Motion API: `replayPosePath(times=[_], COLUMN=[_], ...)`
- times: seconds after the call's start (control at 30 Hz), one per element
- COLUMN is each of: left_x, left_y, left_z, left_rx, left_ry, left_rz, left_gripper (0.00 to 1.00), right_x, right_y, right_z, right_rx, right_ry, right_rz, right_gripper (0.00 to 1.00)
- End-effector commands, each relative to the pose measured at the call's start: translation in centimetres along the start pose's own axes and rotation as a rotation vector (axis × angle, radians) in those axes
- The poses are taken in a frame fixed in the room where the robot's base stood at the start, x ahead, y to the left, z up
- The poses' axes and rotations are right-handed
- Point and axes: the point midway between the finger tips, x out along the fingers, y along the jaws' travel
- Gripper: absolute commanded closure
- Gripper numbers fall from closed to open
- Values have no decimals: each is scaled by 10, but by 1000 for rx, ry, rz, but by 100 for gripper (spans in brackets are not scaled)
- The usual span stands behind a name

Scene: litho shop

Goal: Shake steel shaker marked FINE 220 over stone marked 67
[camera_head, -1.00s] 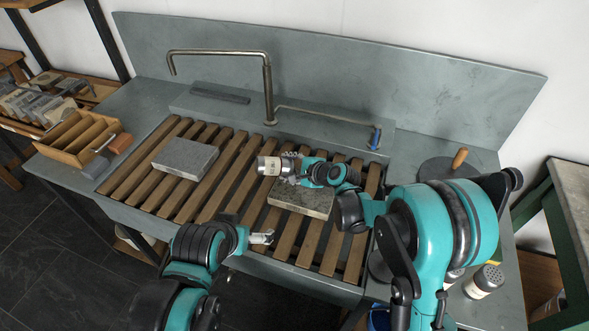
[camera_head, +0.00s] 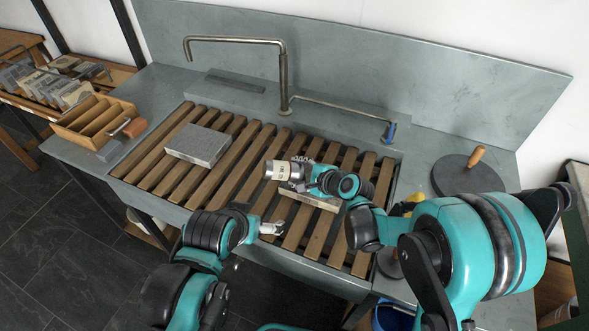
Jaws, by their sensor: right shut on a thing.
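My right gripper (camera_head: 301,172) is shut on a steel shaker (camera_head: 271,169) with a pale label and holds it lying nearly sideways, its dark end to the left. The label's writing is too small to read. The shaker is above the slatted rack, close over the upper left of a grey stone (camera_head: 318,201), partly hidden by the gripper and arm. A second grey stone slab (camera_head: 198,146) lies on the left slats. No number is readable on either stone. My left gripper (camera_head: 272,228) is low at the rack's front edge, apart from both stones; its jaw opening is unclear.
The wooden slatted rack (camera_head: 232,172) spans the sink. A bent tap (camera_head: 284,80) rises behind it. A divided wooden box (camera_head: 97,119) stands at left, and a round dark disc with a wooden handle (camera_head: 477,156) at right. A blue bucket (camera_head: 392,318) is below.

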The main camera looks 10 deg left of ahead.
Motion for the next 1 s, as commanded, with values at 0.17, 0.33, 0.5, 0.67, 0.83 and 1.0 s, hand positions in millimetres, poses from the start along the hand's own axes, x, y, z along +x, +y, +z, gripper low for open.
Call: replayPosePath(times=[0.17, 0.33, 0.5, 0.67, 0.83, 1.0], left_x=[1, 2, 3, 4, 5, 5], left_y=[0, 0, 0, 0, 0, 0], left_z=[1, 2, 2, 3, 3, 4], left_rx=[0, 0, 0, 0, 0, 0], left_ry=[0, 0, 0, 0, 0, 0], left_rz=[0, 0, 0, 0, 0, 0], left_gripper=[0, 0, 0, 0, 0, 0], right_x=[-10, -20, -29, -38, -48, -57], right_y=[2, 4, 6, 7, 9, 11], right_z=[-9, -17, -25, -32, -40, -48], right_rx=[1, 2, 1, 1, 0, 1], right_ry=[1, 0, 1, 0, 1, 0], right_rz=[-1, -1, -1, 0, -1, -1], right_gripper=[79, 79, 79, 79, 79, 79])
